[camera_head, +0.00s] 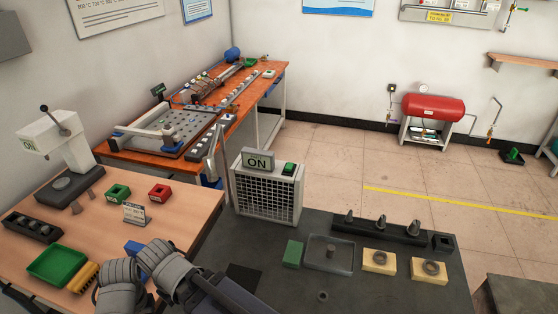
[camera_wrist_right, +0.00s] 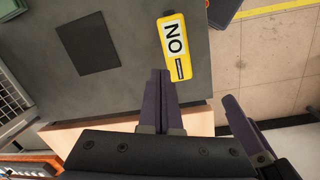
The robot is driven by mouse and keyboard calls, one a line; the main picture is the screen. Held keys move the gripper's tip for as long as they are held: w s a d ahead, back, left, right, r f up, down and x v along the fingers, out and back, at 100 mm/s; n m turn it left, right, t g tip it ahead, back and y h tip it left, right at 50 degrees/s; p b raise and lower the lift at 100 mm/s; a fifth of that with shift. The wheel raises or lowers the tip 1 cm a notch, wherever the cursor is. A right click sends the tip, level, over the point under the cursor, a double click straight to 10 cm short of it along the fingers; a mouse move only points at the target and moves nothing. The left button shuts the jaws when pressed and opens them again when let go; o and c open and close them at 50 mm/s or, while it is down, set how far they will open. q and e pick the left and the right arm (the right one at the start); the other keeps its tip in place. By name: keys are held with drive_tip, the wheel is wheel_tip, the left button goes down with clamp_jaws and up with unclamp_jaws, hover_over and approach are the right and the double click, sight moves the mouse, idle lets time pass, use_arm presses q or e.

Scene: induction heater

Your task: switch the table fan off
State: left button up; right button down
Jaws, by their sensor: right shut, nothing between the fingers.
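The table fan (camera_head: 268,195) is a pale box with a dark grille, standing on the back left of the dark bench (camera_head: 400,285). On its top are a sign (camera_head: 257,160) reading "ON" and a green switch (camera_head: 289,169). Part of the fan's grille also shows at the left edge of the right wrist view (camera_wrist_right: 12,108). My right gripper (camera_wrist_right: 161,73) is shut and empty over the bench, apart from the fan. In the head view my arms fill the bottom left. A dark finger-like part (camera_wrist_right: 244,128) in the right wrist view may be my left gripper; its opening is unclear.
A grey tray (camera_head: 330,255), a green block (camera_head: 292,254) and yellow blocks (camera_head: 379,262) stand right of the fan. A wooden table (camera_head: 190,205) is at left.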

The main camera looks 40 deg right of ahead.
use_arm(q)
drive_tip(key=shift+o, duration=0.8)
drive_tip(key=shift+r, duration=0.15)
drive_tip(key=shift+o, duration=0.3)
wheel_tip(320, 180, up, 8)
drive_tip(key=p, duration=0.8)
use_arm(e)
drive_tip(key=w+d+r+y+p, duration=0.4)
drive_tip(key=w+d+r, duration=0.8)
drive_tip(key=d, duration=0.3)
drive_tip(key=w+d+r+n+t+y+p, duration=0.1)
drive_tip(key=w+d+r+t+y+p, duration=0.2)
drive_tip(key=d, duration=0.8)
drive_tip(key=w+d+r+n+p, duration=0.15)
drive_tip(key=d+r, duration=0.25)
drive_tip(key=d, duration=0.6)
use_arm(q)
wheel_tip(320, 180, up, 10)
drive_tip(key=p, duration=0.2)
use_arm(e)
drive_tip(key=s+d+r+t, duration=0.1)
drive_tip(key=d+r, duration=0.2)
drive_tip(key=d, duration=0.6)
drive_tip(key=s+d+r+t, duration=0.1)
drive_tip(key=d+r+t, duration=0.1)
drive_tip(key=d, duration=0.7)
drive_tip(key=shift+s+r+n+t+y, duration=0.3)
drive_tip(key=shift+s+r+n+y, duration=0.1)
drive_tip(key=shift+r, duration=0.1)
